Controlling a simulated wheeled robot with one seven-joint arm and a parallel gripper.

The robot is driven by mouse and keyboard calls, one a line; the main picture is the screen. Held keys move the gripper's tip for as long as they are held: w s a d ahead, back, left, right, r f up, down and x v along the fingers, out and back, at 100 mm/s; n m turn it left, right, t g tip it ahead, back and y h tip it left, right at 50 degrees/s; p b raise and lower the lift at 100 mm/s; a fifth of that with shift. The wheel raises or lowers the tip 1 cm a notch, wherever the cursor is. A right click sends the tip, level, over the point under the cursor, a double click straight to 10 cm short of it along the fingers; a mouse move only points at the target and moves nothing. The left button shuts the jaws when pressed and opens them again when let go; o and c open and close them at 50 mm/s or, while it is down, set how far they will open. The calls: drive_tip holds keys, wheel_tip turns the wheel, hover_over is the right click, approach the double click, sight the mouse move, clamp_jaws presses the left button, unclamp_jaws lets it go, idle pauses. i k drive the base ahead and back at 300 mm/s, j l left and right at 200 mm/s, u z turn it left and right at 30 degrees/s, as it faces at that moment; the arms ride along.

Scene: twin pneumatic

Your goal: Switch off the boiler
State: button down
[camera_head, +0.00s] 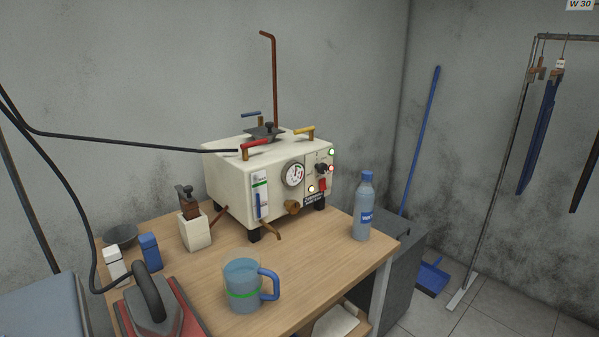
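The boiler (230,175) is a cream box on short black feet at the back of the wooden table. Its front has a round pressure gauge (293,174), a level strip with blue in its lower part (258,200), and a brass fitting. A small panel (321,172) at the front right holds a dark knob, a red switch (322,184) and small lamps that look lit. The switch's position is too small to tell. Red and yellow handles and a dark cap are on top. My gripper is not in view.
A blue-handled jug (243,287) of water and an iron (150,300) are at the table's (200,275) front. A water bottle (363,208) stands right of the boiler. A black hose (120,143) hangs across the left. A clothes rack (493,180) stands right.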

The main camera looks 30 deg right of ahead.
sight(322, 185)
drive_tip(key=l+u, duration=0.3)
drive_tip(key=l, duration=0.25)
drive_tip(key=l+u, duration=0.25)
drive_tip(key=l, duration=0.3)
drive_tip(key=l+u, duration=0.3)
drive_tip(key=l, duration=0.2)
drive_tip(key=k+l+u, duration=0.15)
drive_tip(key=l+u, duration=0.15)
drive_tip(key=l, duration=0.2)
drive_tip(key=k+l+u, duration=0.25)
drive_tip(key=l, duration=0.25)
drive_tip(key=i, duration=0.1)
